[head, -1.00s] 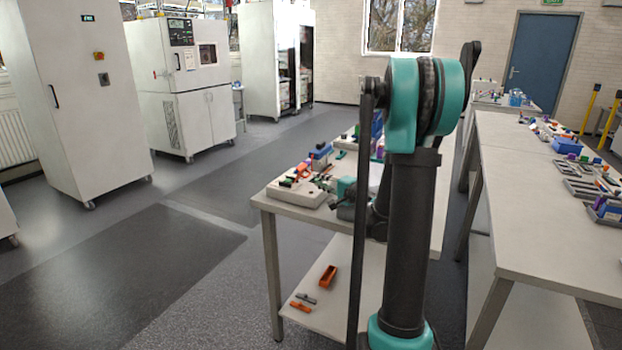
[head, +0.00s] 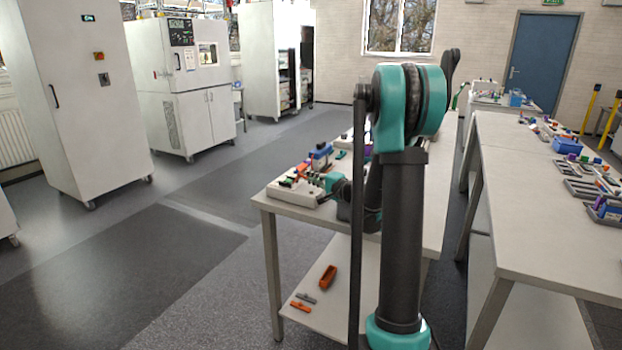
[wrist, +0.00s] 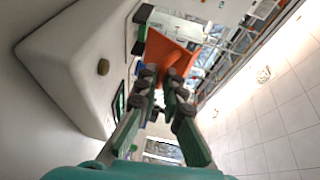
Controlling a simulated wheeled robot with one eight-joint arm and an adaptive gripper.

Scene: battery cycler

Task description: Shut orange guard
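The orange guard (wrist: 170,50) shows in the wrist view as a flat orange panel just beyond my fingertips, beside a pale rounded housing (wrist: 75,62). My gripper (wrist: 161,77) points at the guard, its two fingertips close together with a narrow gap. Whether they touch or grip the guard's edge is not clear. In the head view the pale device (head: 294,192) sits on the near left corner of the bench, with my wrist low beside it on the right.
Small coloured items, including a blue block (head: 320,152), stand behind the device on the bench. An orange bin (head: 328,276) and small parts lie on the lower shelf. Another bench (head: 500,180) stands at right. The floor at left is clear.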

